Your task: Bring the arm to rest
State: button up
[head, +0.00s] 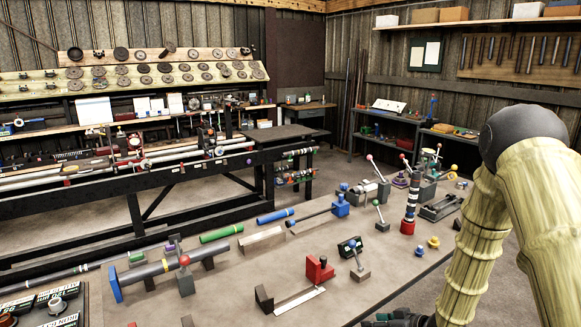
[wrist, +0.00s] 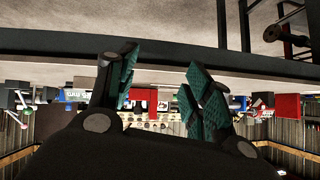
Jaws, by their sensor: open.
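My gripper (wrist: 163,82) shows in the wrist view with its teal-padded fingers spread apart and nothing held between them. In the head view only a small part of my gripper (head: 395,317) shows at the bottom edge, low beside the near right side of the bench. My arm, in a pale yellow cover, bends down from a dark joint at the right. Whether the gripper touches the bench cannot be told. The wrist view is upside down, with the floor at the top.
The workbench (head: 235,298) carries a shaft on supports (head: 160,270), a red block on a gauge (head: 319,270), a banded red and black post (head: 410,205), and several levers. A long rack (head: 150,190) stands behind it. Grey shelves (head: 390,125) stand at the back right.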

jog(key=s+a+f+m+g+h+b, duration=0.1)
jog(key=s+f+m+g+h, duration=0.1)
jog(key=s+f, duration=0.55)
jog(key=s+a+f+m+g+h, duration=0.1)
jog(key=s+f, duration=0.4)
jog(key=s, duration=0.6)
jog(key=s+a+f+m+g+h+b, duration=0.1)
jog(key=s+f+m+g+h, duration=0.1)
jog(key=s+f, duration=0.65)
jog(key=s+m+g+h, duration=0.1)
jog(key=s+g+h, duration=0.1)
jog(key=s, duration=1.2)
jog(key=shift+s+d+r+g, duration=0.2)
jog(key=shift+s+r+g, duration=0.1)
jog(key=shift+g, duration=0.1)
